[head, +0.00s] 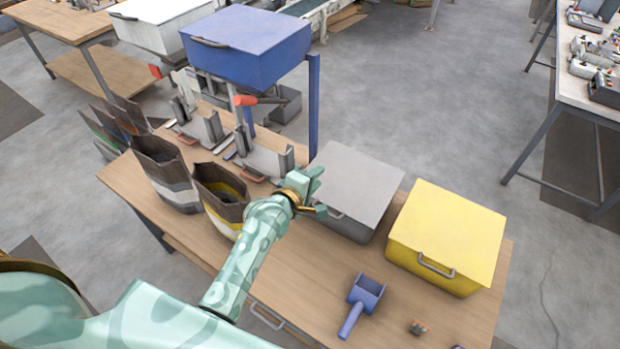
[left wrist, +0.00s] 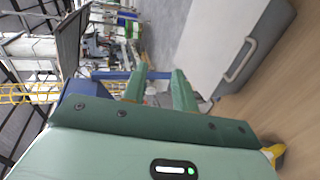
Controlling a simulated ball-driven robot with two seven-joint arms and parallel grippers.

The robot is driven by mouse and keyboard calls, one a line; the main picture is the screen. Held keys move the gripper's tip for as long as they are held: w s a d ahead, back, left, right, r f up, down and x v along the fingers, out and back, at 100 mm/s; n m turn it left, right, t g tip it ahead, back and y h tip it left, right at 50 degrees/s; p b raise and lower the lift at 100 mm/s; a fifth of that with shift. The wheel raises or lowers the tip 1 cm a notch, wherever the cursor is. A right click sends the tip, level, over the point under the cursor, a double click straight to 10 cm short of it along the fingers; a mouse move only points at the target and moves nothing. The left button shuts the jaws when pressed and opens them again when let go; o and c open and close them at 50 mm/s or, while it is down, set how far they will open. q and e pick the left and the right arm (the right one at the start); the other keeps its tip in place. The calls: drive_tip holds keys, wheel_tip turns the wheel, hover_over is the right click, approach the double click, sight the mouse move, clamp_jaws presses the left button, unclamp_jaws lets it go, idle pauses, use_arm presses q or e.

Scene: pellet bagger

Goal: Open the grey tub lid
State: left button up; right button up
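The grey tub (head: 355,185) stands on the wooden bench, left of the yellow tub, with its flat grey lid shut. A bar handle (head: 334,213) on its near side is partly hidden by my gripper in the head view. The left wrist view shows the handle (left wrist: 240,60) clear of my fingers, on the pale tub (left wrist: 215,50). My left gripper (head: 318,192) is at the tub's near left edge. In the left wrist view its two green fingers (left wrist: 159,88) are apart with nothing between them. My right gripper is not in view.
The yellow tub (head: 450,230) stands close on the right. A blue scoop (head: 362,302) lies in front on the bench (head: 300,290). Open bags (head: 168,175) stand at the left, beside metal fixtures. A blue bin (head: 245,45) is raised on posts behind.

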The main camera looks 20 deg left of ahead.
use_arm(q)
drive_tip(key=shift+v, duration=1.2)
